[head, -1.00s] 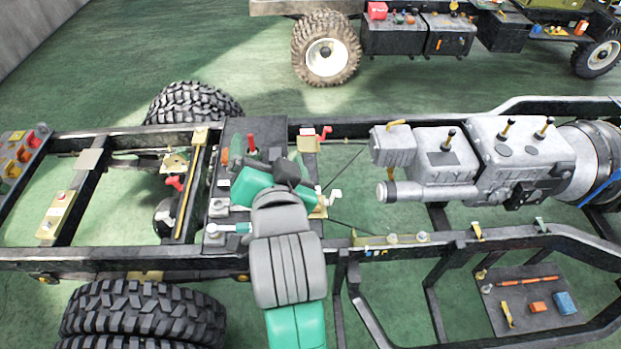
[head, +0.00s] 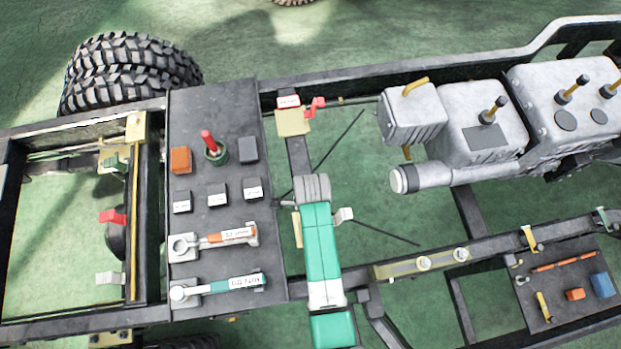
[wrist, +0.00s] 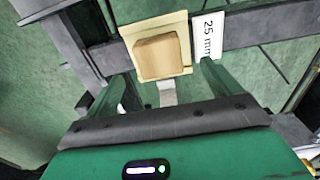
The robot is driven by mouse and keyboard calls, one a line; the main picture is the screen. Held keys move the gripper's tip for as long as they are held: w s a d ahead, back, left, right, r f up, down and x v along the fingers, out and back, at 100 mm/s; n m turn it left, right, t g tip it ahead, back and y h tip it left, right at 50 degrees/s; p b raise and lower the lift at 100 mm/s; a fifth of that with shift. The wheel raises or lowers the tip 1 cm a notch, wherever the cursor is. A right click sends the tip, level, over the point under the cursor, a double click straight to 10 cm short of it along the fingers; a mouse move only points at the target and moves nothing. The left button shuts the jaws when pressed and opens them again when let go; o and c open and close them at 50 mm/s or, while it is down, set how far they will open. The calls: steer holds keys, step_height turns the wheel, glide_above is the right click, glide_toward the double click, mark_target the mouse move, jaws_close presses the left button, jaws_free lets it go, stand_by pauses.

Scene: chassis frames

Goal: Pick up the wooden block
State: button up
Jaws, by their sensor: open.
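The wooden block (wrist: 158,57) is a tan, roughly square piece on a pale yellow pad (wrist: 126,31) in the wrist view. A white label reading "25 mm" (wrist: 208,38) lies beside the pad. My gripper (wrist: 167,74) is open, its two green fingers apart on either side of the block's near end, with nothing held. I cannot tell how far above the block the fingertips are. In the head view, my green and grey arm hides the gripper and the block; part of a yellow pad (head: 297,230) shows beside it.
A dark panel (head: 225,125) with tools and small blocks lies left of my arm. Dark frame rails (head: 350,85) surround the spot. A grey engine (head: 480,125) stands at the right.

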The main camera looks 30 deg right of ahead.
steer(key=f, duration=0.2)
steer(key=f+b, duration=0.1)
steer(key=f, duration=0.1)
steer(key=f+b, duration=0.1)
steer(key=f, duration=0.1)
steer(key=shift+s+f, duration=0.25)
steer(key=shift+f, duration=0.4)
steer(key=shift+c, duration=0.4)
steer(key=shift+w, duration=0.1)
steer(key=c, duration=1)
